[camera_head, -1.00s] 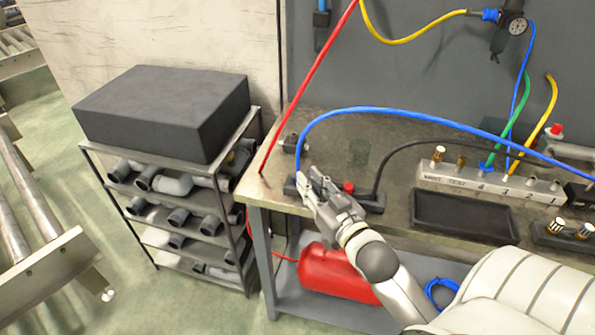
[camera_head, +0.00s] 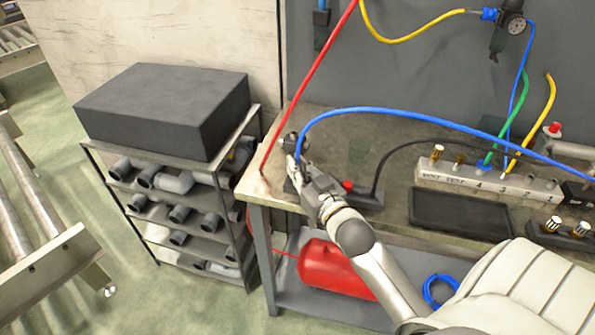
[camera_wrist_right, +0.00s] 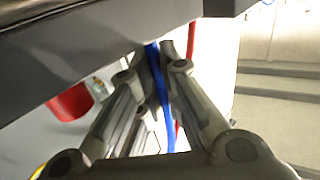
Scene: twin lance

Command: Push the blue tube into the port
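The blue tube (camera_head: 400,113) arcs over the bench from the right, and its left end bends down to my right gripper (camera_head: 294,168). My right gripper is at the bench's front left corner, with its fingers closed around the tube near that end. In the right wrist view the blue tube (camera_wrist_right: 157,75) runs between the fingers. The tube's tip is hidden by the gripper. A dark block with a red button (camera_head: 348,187) lies beside and partly behind the gripper. I cannot tell which opening is the port. My left gripper is not in view.
A grey manifold (camera_head: 455,182) with green and yellow tubes stands on the bench behind a black tray (camera_head: 462,215). A red hose (camera_head: 310,85) hangs just left of the gripper. A shelf rack (camera_head: 180,215) stands left of the bench. A red tank (camera_head: 330,270) is below.

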